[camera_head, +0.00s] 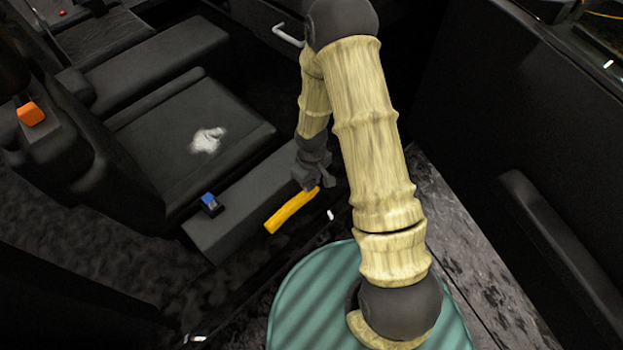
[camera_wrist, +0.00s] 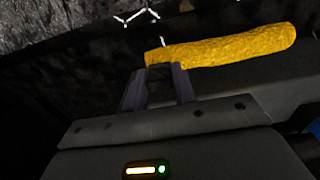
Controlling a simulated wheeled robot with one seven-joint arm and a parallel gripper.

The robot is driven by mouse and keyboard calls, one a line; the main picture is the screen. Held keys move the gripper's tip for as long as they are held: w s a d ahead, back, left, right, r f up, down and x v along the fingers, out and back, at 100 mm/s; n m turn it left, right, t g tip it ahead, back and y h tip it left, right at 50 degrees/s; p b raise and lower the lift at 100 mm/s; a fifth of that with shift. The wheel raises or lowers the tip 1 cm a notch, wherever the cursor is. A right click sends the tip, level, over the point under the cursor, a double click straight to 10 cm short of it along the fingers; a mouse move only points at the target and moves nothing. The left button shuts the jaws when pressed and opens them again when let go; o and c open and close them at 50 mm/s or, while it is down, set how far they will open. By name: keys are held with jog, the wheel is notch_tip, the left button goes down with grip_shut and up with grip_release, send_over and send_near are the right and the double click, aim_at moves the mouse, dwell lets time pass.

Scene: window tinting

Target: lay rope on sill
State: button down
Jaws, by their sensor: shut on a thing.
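A yellow rope (camera_head: 291,211) with a rough surface shows as one short, thick, straight piece. My gripper (camera_head: 313,184) is shut on its upper right end, and the rest sticks out to the lower left, beside the seat's outer edge. In the wrist view the rope (camera_wrist: 230,46) runs to the right from between my two fingers (camera_wrist: 160,78). A dark band that looks like the sill (camera_head: 318,232) runs along the near side of the seat. I cannot tell whether the rope touches it.
A black seat (camera_head: 190,130) bears a crumpled white cloth (camera_head: 207,140). A small blue-topped item (camera_head: 210,203) sits on the seat's side bolster, and an orange-topped one (camera_head: 31,114) is at the left. A small white bit (camera_head: 331,214) lies near my gripper. A dark door panel (camera_head: 550,200) bounds the right.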

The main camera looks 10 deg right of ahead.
jog(key=shift+w+f+b, duration=0.15)
jog(key=shift+f+b, duration=1.25)
jog(key=shift+f, duration=0.9)
jog(key=shift+a+f+b, duration=0.1)
jog(key=shift+f+b, duration=0.3)
jog(key=shift+f, duration=0.2)
jog(key=shift+d+f+b, duration=0.2)
jog(key=shift+f+b, duration=0.5)
jog(key=shift+f, duration=0.4)
jog(key=shift+a+f, duration=0.1)
jog(key=shift+f, duration=0.25)
jog(key=c, duration=1.1)
grip_release()
jog(key=shift+o, duration=0.2)
notch_tip(320, 180, up, 17)
jog(key=p, duration=0.5)
jog(key=shift+r, duration=0.2)
